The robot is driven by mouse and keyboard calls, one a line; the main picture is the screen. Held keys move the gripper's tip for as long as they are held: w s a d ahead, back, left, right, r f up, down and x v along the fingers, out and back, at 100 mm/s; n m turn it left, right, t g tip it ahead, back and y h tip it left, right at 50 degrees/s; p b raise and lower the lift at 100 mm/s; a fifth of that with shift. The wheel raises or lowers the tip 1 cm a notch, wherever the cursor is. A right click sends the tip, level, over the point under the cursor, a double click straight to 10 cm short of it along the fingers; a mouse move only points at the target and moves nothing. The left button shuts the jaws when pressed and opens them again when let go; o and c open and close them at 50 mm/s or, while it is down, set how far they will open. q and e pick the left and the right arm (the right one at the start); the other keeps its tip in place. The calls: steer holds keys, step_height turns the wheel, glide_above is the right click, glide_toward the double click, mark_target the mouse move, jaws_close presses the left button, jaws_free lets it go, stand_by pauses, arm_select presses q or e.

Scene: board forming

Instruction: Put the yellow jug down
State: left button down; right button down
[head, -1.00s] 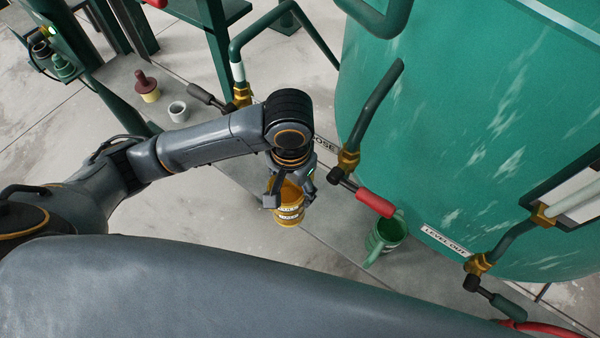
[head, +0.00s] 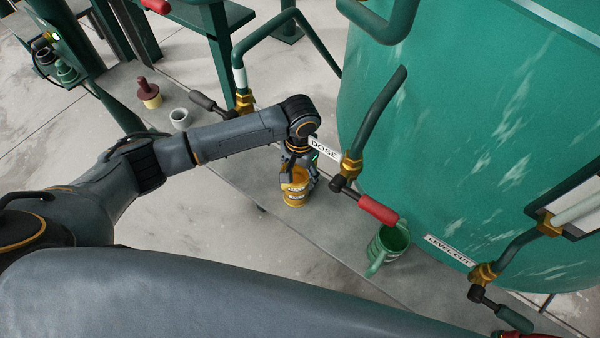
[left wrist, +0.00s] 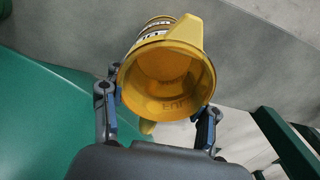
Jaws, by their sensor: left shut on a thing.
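The yellow jug (head: 295,194) is in the head view, below the DOSE label, over the grey shelf (head: 335,225). My left gripper (head: 298,176) is shut on it from above. In the left wrist view the jug (left wrist: 168,80) shows its open mouth between the two fingers (left wrist: 158,118), with markings inside and a label outside. It looks empty. I cannot tell whether its base touches the shelf. My right gripper is not in view.
A green jug (head: 388,243) stands on the shelf to the right, under a red-handled valve (head: 378,208). A small white cup (head: 180,117) and a dark red and yellow item (head: 148,92) stand to the left. The big green tank (head: 460,130) rises behind.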

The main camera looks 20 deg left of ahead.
arm_select(q)
steer(key=shift+f, duration=0.2)
steer(key=shift+c, duration=1.9)
jaws_free()
step_height(320, 180, up, 12)
steer(key=shift+p, duration=0.3)
